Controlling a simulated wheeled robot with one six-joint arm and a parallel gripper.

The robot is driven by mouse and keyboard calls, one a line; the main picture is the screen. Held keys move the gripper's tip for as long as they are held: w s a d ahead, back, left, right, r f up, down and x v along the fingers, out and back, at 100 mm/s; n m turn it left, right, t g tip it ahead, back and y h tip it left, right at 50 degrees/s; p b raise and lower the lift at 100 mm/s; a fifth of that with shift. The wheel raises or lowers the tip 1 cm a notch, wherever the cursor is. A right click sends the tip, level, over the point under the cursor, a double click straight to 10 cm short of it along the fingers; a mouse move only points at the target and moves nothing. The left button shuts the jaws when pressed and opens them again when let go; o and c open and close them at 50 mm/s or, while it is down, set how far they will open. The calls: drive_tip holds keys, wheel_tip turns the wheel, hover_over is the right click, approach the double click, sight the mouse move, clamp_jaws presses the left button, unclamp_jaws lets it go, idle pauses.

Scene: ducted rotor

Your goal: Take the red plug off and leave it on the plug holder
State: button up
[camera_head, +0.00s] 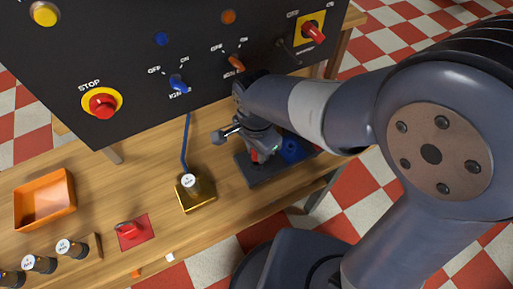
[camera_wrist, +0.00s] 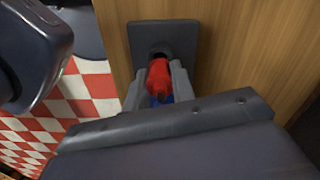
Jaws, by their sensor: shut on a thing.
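My gripper (camera_head: 252,148) is shut on the red plug (camera_head: 254,156) above a dark base plate (camera_head: 262,177) at the right of the bench. In the wrist view, the red plug (camera_wrist: 159,78) sits between the fingers of my gripper (camera_wrist: 158,88). A dark round opening shows in the plate (camera_wrist: 178,32) just beyond the plug. I cannot tell whether the plug is seated or just above the plate. A blue plug (camera_head: 291,149) stands on the same plate, to the right of the red one. This plate looks like the plug holder.
A brass box (camera_head: 196,197) with a white-topped blue-corded piece stands left of the plate. A red piece (camera_head: 128,229) lies on a red mat (camera_head: 144,241). An orange tray (camera_head: 44,203) and several dark bottles are farther left. The black switch panel (camera_head: 130,60) rises behind.

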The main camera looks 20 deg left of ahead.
drive_tip(key=shift+f+b, duration=0.8)
drive_tip(key=shift+f, duration=0.35)
drive_tip(key=o, duration=1)
drive_tip(key=shift+o, duration=0.2)
drive_tip(key=shift+r, duration=0.1)
